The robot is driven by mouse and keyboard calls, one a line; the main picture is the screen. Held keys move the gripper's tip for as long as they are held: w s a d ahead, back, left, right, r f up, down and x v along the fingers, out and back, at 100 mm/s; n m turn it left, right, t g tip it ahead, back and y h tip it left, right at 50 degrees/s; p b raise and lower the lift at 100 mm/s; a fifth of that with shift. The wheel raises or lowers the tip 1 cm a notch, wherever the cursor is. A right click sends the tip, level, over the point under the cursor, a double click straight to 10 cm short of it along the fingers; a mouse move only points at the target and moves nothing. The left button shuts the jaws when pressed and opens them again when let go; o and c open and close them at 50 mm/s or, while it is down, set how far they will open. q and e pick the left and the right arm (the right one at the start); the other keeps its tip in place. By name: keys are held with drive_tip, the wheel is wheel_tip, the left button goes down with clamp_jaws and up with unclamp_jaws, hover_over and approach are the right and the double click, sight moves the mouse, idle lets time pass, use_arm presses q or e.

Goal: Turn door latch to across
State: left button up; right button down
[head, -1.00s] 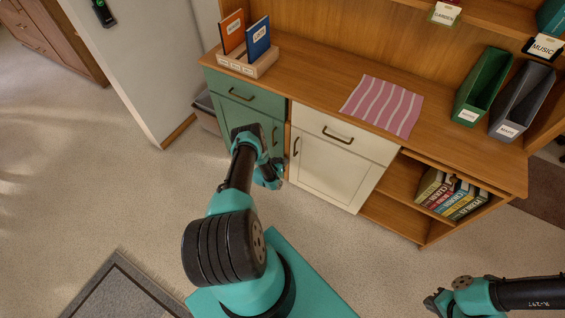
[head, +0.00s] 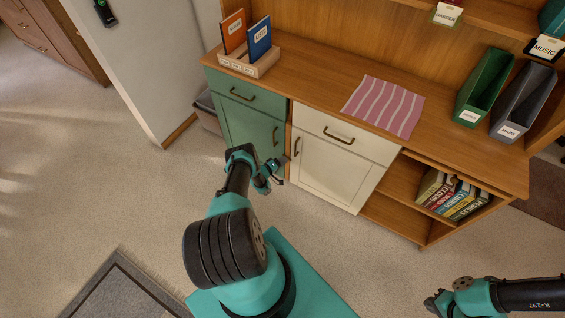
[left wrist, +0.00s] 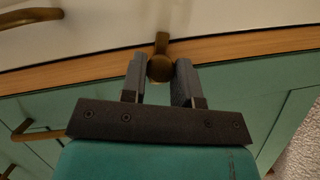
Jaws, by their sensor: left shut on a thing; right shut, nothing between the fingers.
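The door latch (left wrist: 161,43) is a small brass-brown bar with a round knob at its end. In the left wrist view it lies crosswise over the wooden strip between the green door and the white door. My left gripper (left wrist: 159,80) has its two grey fingers on either side of the knob, shut on it. In the head view my left gripper (head: 276,178) is low at the gap between the green door (head: 238,125) and the white door (head: 325,170); the latch is hidden there. My right gripper (head: 431,302) is shut and empty at the lower right, away from the cabinet.
Brown handles (head: 297,147) stick out of the doors and drawers. The desktop holds a book rack (head: 248,66), a striped cloth (head: 384,106) and two file boxes (head: 483,86). A bin (head: 207,112) stands left of the cabinet.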

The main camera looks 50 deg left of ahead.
use_arm(q)
drive_tip(key=shift+f+n+t, duration=0.1)
drive_tip(key=shift+n+t, duration=0.6)
drive_tip(key=shift+n, duration=0.8)
drive_tip(key=o, duration=0.9)
drive_tip(key=shift+s, duration=0.1)
drive_tip(key=s, duration=0.5)
drive_tip(key=s+a, duration=0.1)
drive_tip(key=s, duration=1.1)
drive_tip(key=shift+a, duration=0.35)
